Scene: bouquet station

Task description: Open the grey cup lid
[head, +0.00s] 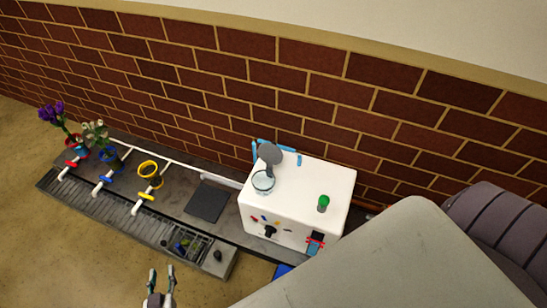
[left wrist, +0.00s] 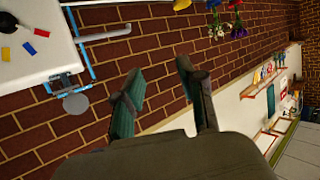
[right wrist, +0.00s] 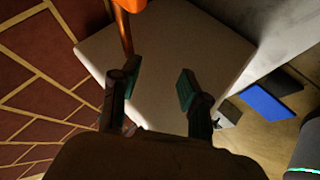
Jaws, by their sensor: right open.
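A grey round lid (head: 270,153) stands raised at the back edge of the white box (head: 300,194). A clear glass cup (head: 263,182) sits just in front of it on the box top, with its mouth uncovered. The grey lid also shows in the left wrist view (left wrist: 76,103), by the blue fittings. My left gripper (head: 161,276) is open and empty, low in the head view, in front of the bench and well apart from the lid. In the right wrist view my right gripper (right wrist: 157,82) is open and empty; it is hidden in the head view.
Flower vases and a yellow ring holder (head: 149,170) line the bench to the left. A dark square pad (head: 207,202) and a slotted tray (head: 182,243) lie left of the box. A brick wall rises behind.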

